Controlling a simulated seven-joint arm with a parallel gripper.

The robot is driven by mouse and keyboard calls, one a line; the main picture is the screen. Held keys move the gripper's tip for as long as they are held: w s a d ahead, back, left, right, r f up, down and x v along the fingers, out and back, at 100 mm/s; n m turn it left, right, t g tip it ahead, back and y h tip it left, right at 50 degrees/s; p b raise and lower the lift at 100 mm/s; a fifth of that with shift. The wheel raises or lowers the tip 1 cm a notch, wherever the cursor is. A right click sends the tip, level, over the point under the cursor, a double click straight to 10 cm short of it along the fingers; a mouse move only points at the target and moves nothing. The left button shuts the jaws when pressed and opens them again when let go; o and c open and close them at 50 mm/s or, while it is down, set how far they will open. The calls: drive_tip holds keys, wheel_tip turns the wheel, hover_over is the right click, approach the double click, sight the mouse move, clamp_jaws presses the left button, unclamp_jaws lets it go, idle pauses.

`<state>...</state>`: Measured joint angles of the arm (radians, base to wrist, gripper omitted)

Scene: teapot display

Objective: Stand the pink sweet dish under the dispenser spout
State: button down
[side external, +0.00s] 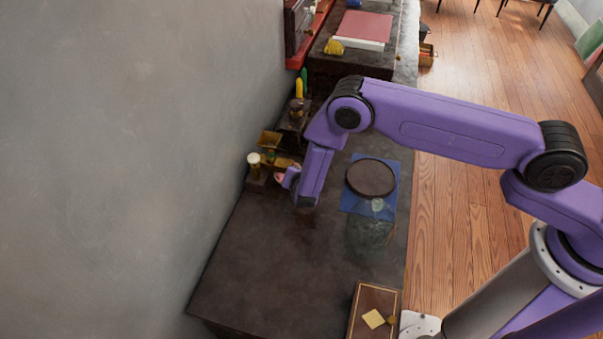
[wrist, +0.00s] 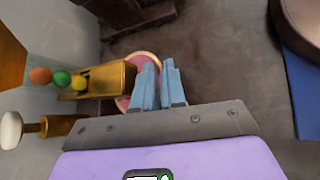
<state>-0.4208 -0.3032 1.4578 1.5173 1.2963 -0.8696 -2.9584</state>
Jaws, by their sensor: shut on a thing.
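The pink sweet dish (wrist: 124,103) is a round dish with a pale rim, partly hidden by my fingers and the dispenser's gold spout. In the side view the dish (side external: 279,177) is a small pink patch beside my gripper (side external: 287,181). My gripper's blue fingers (wrist: 160,66) are shut on the dish's rim. The gold spout (wrist: 110,78) overlaps the dish in the wrist view, with orange, green and yellow balls behind it. In the side view the dispenser (side external: 270,139) stands against the wall. Whether the dish touches the counter is unclear.
A white-topped knob (side external: 253,159) is left of the dish. A dark round plate (side external: 371,178) lies on a blue mat (side external: 391,205), with a glassy greenish vessel (side external: 370,232) in front. A box (side external: 363,303) stands at the front right. The counter's front left is clear.

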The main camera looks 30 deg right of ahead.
drive_tip(key=shift+s+f, duration=0.1)
drive_tip(key=shift+f, duration=0.2)
drive_tip(key=c, duration=1.1)
unclamp_jaws()
drive_tip(key=shift+a+r, duration=0.1)
